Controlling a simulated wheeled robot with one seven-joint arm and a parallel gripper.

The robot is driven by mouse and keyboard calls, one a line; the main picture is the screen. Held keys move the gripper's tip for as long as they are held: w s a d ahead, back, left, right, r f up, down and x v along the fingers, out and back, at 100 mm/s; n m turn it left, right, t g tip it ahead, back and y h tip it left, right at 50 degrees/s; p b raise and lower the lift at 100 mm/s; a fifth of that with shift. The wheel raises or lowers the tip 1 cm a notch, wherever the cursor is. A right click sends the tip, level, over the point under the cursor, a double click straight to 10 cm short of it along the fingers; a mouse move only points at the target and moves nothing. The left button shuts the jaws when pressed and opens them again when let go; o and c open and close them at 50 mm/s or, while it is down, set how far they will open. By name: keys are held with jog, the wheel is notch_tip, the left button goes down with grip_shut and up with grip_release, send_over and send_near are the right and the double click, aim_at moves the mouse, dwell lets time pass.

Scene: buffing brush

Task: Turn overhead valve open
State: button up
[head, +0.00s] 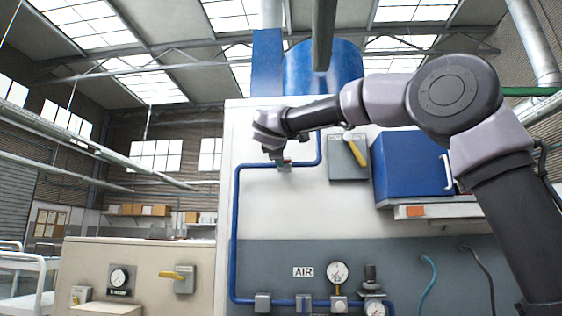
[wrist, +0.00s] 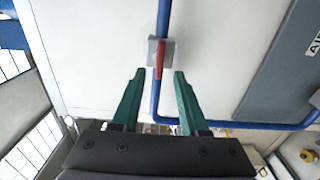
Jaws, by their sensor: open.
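The overhead valve is a small grey block with a red lever (wrist: 159,58) on a blue pipe (wrist: 163,18), seen in the wrist view. The lever lies roughly along the pipe, and its near end shows between my fingertips. My gripper (wrist: 158,73) has green fingers, open on either side of the lever in the picture. I cannot tell whether they touch it. In the head view the valve (head: 284,164) sits at the upper blue pipe run, partly hidden behind my gripper (head: 275,153).
A grey box with a yellow lever (head: 357,152) and a blue cabinet (head: 410,168) are on the wall to the right. Gauges (head: 338,272) and an AIR sign (head: 303,272) are below. A beige cabinet with another yellow lever (head: 172,275) stands lower left.

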jog(key=s, duration=0.6)
dwell(0.4)
jog(key=s+d+f+m+g+h, duration=0.1)
jog(key=s+d+f+m+g, duration=0.25)
jog(key=d+f, duration=0.65)
jog(key=s+d+f+m+g+h, duration=0.15)
jog(key=d+f+m+g, duration=0.45)
jog(key=d, duration=0.7)
jog(key=s+d+f+m+y, duration=0.2)
jog(key=s+d+f+m, duration=0.2)
jog(key=s+f, duration=0.5)
jog(key=s+d+f+m+g+y, duration=0.1)
jog(key=s+d+f+m+y, duration=0.2)
jog(key=s+f+m, duration=0.5)
notch_tip(320, 180, down, 4)
jog(key=shift+s+d+f, duration=0.1)
jog(key=shift+s+d, duration=0.25)
jog(key=shift+s, duration=0.55)
jog(key=shift+m, duration=0.25)
